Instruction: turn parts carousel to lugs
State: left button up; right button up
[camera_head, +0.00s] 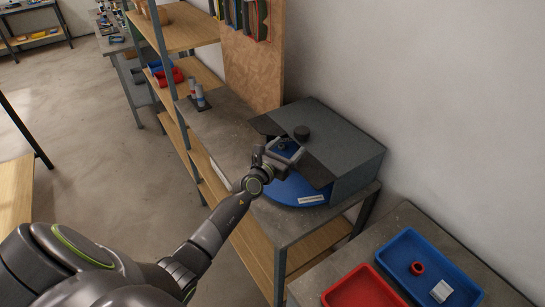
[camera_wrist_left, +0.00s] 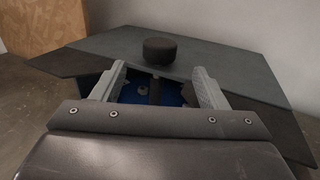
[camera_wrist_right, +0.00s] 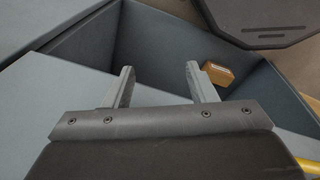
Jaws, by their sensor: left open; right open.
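The parts carousel is a blue round tray (camera_head: 292,190) partly under a grey housing (camera_head: 350,150) with dark flaps and a black knob (camera_head: 302,132) on top. A white label (camera_head: 311,199) sits on the tray's near edge. My left gripper (camera_head: 284,150) is open at the housing's front opening, over the blue tray. In the left wrist view, the blue tray (camera_wrist_left: 168,94) with a small grey piece shows between the open fingers, below the knob (camera_wrist_left: 160,50). I cannot tell whether the fingers touch anything. My right gripper (camera_wrist_right: 160,78) is open and empty; the head view does not show it.
A red tray (camera_head: 362,287) and a blue tray (camera_head: 435,262) stand on the near right table. Wooden shelves (camera_head: 180,35) and a board (camera_head: 253,65) are behind. In the right wrist view, a small brown box (camera_wrist_right: 218,73) lies in a grey-blue bin (camera_wrist_right: 150,45) beyond the fingers.

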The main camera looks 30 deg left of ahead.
pick_arm(q)
jog(key=s+p, duration=0.1)
jog(key=s, duration=0.6)
jog(key=shift+s+a, duration=0.35)
jog(key=shift+s, duration=0.05)
